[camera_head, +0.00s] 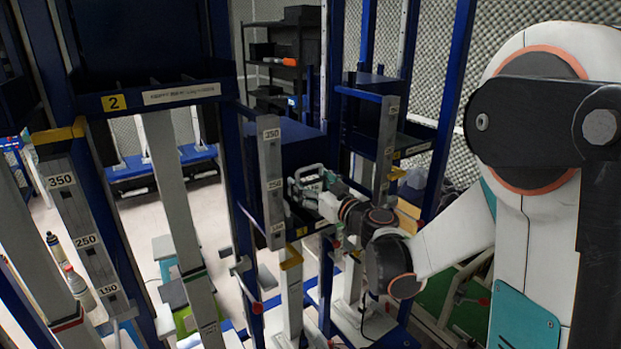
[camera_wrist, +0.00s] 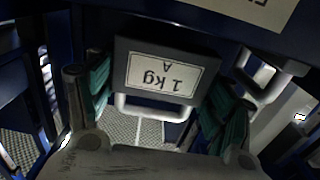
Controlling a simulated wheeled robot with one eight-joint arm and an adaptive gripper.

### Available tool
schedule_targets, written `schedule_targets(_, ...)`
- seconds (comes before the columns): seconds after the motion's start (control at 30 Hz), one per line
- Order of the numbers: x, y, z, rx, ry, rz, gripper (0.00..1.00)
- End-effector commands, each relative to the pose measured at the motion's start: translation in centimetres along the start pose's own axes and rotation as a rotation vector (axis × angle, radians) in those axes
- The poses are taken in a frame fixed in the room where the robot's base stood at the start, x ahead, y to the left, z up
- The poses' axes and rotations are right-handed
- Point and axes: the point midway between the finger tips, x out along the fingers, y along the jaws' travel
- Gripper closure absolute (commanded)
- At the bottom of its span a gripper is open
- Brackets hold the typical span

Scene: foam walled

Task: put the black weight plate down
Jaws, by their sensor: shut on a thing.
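The black weight plate (camera_wrist: 130,48) shows in the wrist view with a white label reading "1 kg A" upside down and a pale handle loop on its near edge. My gripper (camera_wrist: 163,88) has its teal finger pads on either side of the plate and is shut on it. In the head view my gripper (camera_head: 308,180) is at the far end of my arm, in front of a blue rack unit. The plate is too small and covered there to make out clearly. I cannot tell whether the plate touches a surface.
Blue-framed racks with grey numbered posts (camera_head: 271,180) stand close around my arm. A blue shelf (camera_head: 150,93) marked "2" is at upper left. In the wrist view another pale handle (camera_wrist: 262,92) is right of the plate. A dark edge with a white label (camera_wrist: 255,10) lies above.

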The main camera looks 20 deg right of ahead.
Motion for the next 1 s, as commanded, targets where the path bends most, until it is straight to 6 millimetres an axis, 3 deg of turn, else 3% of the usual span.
schedule_targets(0.17,0.0,0.0,2.1,0.001,0.001,0.000,0.87)
schedule_targets(0.63,0.0,0.0,2.6,0.001,0.001,0.000,0.87)
schedule_targets(0.67,0.0,0.0,2.6,0.000,0.000,0.000,0.19)
schedule_targets(0.7,0.0,0.0,2.6,0.000,0.000,0.000,0.10)
schedule_targets(0.73,0.0,0.0,2.6,0.000,0.000,0.000,0.06)
schedule_targets(1.0,0.0,0.0,2.5,0.000,0.000,0.000,0.06)
